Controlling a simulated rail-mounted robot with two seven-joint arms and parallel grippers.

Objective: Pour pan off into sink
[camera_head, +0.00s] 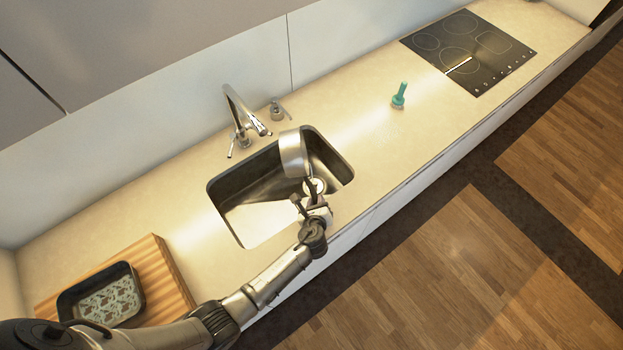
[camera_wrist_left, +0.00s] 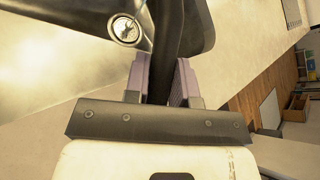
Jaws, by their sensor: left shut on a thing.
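The pan (camera_head: 292,153) is a small silvery vessel, tipped on its side over the right part of the sink. Its inside faces away from the head camera, so its contents are hidden. The sink (camera_head: 258,217) is a metal basin set in the counter. My left gripper (camera_head: 309,198) is above the front edge of the sink, shut on the pan's dark handle. The handle (camera_wrist_left: 166,50) stands between both fingers in the left wrist view. The sink drain (camera_wrist_left: 127,30) shows there too. My right gripper is in neither view.
A faucet (camera_head: 240,118) and a soap dispenser (camera_head: 277,109) stand behind the sink. A wooden board (camera_head: 166,268) with a dark tray (camera_head: 129,279) is at left. A teal-handled item (camera_head: 399,96) stands right of the sink, before the cooktop (camera_head: 490,45). Counter between is mostly clear.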

